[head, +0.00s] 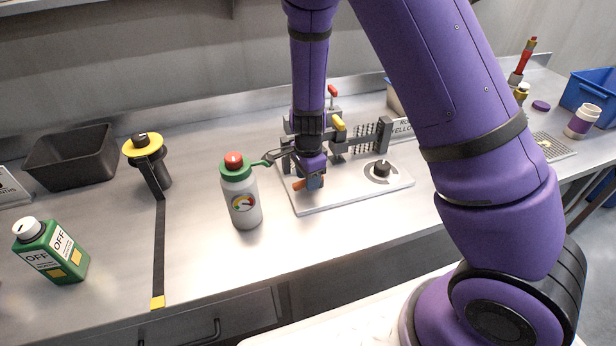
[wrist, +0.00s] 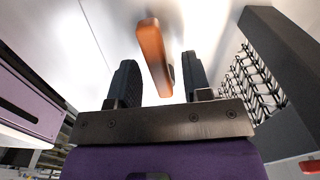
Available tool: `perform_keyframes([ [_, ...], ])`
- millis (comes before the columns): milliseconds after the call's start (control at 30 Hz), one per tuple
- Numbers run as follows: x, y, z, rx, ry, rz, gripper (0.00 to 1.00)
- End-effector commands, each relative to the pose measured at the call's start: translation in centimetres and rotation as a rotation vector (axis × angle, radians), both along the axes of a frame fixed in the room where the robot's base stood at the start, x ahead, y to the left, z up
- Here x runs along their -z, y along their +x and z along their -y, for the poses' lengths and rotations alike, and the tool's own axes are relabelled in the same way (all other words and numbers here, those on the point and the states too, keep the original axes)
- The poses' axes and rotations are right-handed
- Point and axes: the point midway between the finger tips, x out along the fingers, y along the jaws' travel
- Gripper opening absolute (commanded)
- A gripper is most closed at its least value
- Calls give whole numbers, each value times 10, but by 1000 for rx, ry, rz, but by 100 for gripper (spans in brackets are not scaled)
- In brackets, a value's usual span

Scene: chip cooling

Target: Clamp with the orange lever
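The orange lever (head: 299,185) is at the front left of the clamp fixture, whose light base plate (head: 335,202) lies on the counter. My gripper (head: 312,178) points down over this lever and hides part of it and of the fixture. In the wrist view the orange lever (wrist: 153,55) reaches between the two dark fingers of my gripper (wrist: 160,72), with space visible on both sides. The gripper is open, and no contact with the lever shows. A yellow lever (head: 339,123) and a red lever (head: 333,90) stand farther back on the fixture.
A black knob (head: 381,168) and a dark finned part (head: 384,135) are right of my gripper. A grey bottle with a red button (head: 240,200) stands close on the left. A black bin (head: 70,160) and a green OFF box (head: 55,255) are farther left.

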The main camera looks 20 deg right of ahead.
Motion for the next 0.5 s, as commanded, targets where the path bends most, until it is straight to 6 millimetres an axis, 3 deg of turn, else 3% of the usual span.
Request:
perform_keyframes([
  [267, -7, 0, 0, -2, 0, 0, 45],
  [500, -47, 0, -1, -3, 1, 4, 45],
])
